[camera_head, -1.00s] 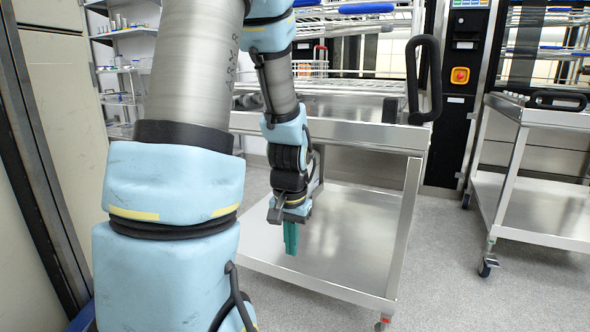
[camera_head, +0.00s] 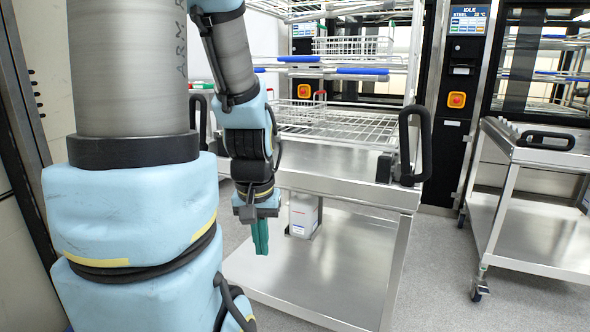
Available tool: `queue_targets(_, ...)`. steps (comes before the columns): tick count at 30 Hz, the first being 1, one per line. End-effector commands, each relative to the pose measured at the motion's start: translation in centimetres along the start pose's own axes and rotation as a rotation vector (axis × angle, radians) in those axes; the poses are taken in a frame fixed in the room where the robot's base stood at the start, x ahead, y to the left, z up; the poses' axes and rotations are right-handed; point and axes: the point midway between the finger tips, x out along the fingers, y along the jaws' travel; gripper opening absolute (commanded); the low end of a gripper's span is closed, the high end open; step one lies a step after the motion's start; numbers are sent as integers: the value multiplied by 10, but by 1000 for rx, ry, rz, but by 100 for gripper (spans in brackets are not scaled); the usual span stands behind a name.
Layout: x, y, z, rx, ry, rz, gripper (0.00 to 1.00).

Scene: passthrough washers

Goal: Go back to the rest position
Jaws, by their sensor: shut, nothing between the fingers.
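My gripper (camera_head: 260,240) points down in front of the steel cart (camera_head: 340,178). Its green fingers are closed together with nothing visible between them. The cart's lower shelf (camera_head: 320,268) shows behind and below the fingers. My blue-and-grey arm fills the left part of the view and hides what lies behind it.
A wire rack (camera_head: 345,128) sits on the cart top beside black handles (camera_head: 415,145). A white container (camera_head: 303,217) stands at the lower shelf. A second steel cart (camera_head: 530,155) is at right. A black control panel (camera_head: 458,100) stands between. Grey floor (camera_head: 435,270) lies clear between the carts.

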Motion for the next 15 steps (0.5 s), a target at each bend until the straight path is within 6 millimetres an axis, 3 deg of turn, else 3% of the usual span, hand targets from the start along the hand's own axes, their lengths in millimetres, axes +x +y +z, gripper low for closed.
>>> queue_targets(1,-34,0,-5,0,0,0,0)
queue_targets(15,-177,1,-25,1,0,0,0)
